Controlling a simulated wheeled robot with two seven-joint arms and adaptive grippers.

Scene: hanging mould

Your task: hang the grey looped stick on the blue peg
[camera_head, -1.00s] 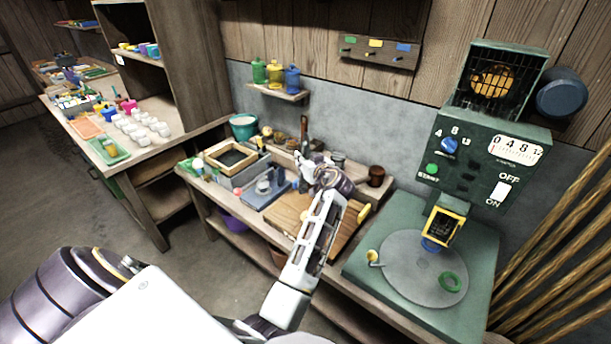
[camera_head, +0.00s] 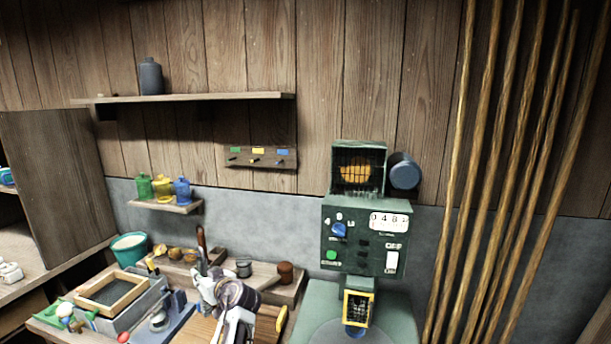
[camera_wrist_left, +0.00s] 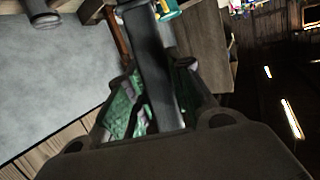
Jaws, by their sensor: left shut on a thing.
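My left gripper (camera_head: 208,280) is low over the bench in the head view, left of the green machine. In the left wrist view its two green-padded fingers (camera_wrist_left: 158,66) are shut on a dark grey stick (camera_wrist_left: 155,75), which runs up between them. Its loop cannot be made out, and the stick is hard to tell from the gripper in the head view. The blue peg (camera_head: 279,163) sticks out below a blue tag at the right end of the wall rack (camera_head: 262,158). The peg looks bare and is well above and right of the gripper. My right gripper is not in view.
A small shelf with green, yellow and blue bottles (camera_head: 164,188) is left of the rack. A long shelf (camera_head: 185,98) runs above it. The green machine (camera_head: 364,235) stands to the right.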

